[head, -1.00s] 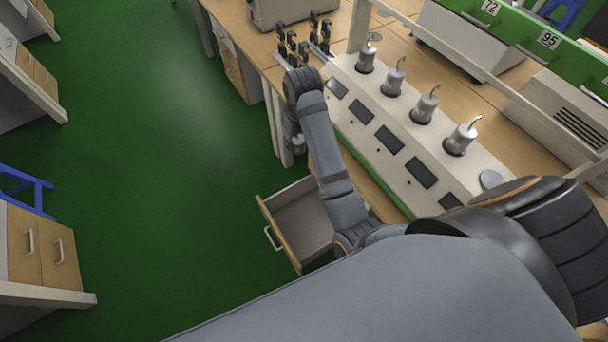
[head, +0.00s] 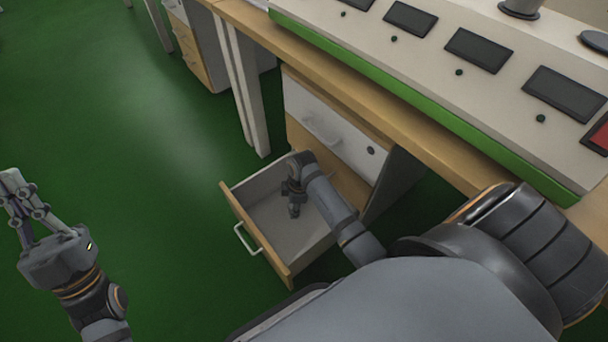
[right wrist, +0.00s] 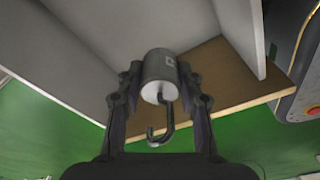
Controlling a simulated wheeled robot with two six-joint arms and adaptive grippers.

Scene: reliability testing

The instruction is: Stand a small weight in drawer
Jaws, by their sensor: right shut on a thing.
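In the right wrist view, a small grey metal cylinder weight (right wrist: 160,72) with a bent hook sits between the two fingers of my right gripper (right wrist: 160,92), which is shut on it. The hook points towards the camera. In the head view, my right gripper (head: 293,192) reaches down into the open drawer (head: 265,258), which has a wooden front and grey inside. I cannot tell whether the weight touches the drawer floor; in the head view it is not clearly visible. My left gripper (head: 14,185) is at the left edge over the green floor, fingertips close together and partly at the picture edge.
The drawer unit (head: 325,130) stands under the wooden workbench (head: 425,147). A white console (head: 390,48) with dark screens and a green side lies on the bench. The green floor (head: 130,170) left of the drawer is clear.

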